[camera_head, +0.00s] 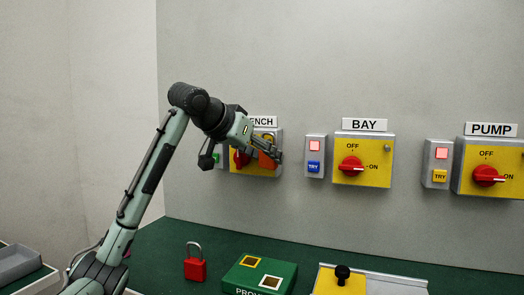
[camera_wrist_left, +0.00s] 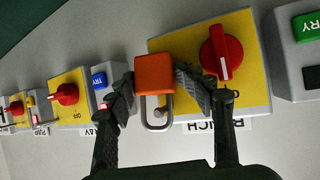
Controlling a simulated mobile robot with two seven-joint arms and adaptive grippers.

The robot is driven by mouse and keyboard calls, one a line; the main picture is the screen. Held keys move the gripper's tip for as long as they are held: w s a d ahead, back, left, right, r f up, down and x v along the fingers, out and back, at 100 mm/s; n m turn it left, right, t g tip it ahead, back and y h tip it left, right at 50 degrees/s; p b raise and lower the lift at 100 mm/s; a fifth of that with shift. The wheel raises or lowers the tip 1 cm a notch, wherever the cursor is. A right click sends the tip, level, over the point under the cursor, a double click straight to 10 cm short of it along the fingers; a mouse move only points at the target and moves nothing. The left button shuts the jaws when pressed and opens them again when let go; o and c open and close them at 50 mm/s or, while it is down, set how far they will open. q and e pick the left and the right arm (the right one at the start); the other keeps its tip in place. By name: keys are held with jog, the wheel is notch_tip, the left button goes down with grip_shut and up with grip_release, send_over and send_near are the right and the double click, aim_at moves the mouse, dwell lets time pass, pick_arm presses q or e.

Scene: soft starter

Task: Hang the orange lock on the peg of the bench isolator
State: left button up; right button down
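The orange lock (camera_wrist_left: 155,75) is between the fingers of my left gripper (camera_wrist_left: 155,85), which are closed against its sides. It also shows in the head view (camera_head: 267,160), partly covered by the gripper (camera_head: 268,152), in front of the bench isolator (camera_head: 255,170). In the wrist view the shackle overlaps the isolator's small grey peg (camera_wrist_left: 158,112); I cannot tell whether it is around the peg or in front of it. The bench isolator's red knob (camera_wrist_left: 221,52) has its white mark along the vertical of the panel. My right gripper is not in view.
The bay isolator (camera_head: 362,175) and pump isolator (camera_head: 490,180) are on the wall to the right, with push-button boxes (camera_head: 315,155) beside them. On the green bench stand a red lock (camera_head: 195,265), a green box (camera_head: 245,270) and a yellow block with a black knob (camera_head: 340,283).

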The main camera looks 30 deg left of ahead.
pick_arm(q)
jog(key=shift+o, duration=1.4)
jog(key=shift+w+f, duration=0.5)
jog(key=shift+f, duration=0.1)
jog(key=shift+s+r, duration=0.4)
jog(key=v, duration=0.7)
jog(key=shift+s, duration=0.15)
jog(key=shift+r, duration=0.1)
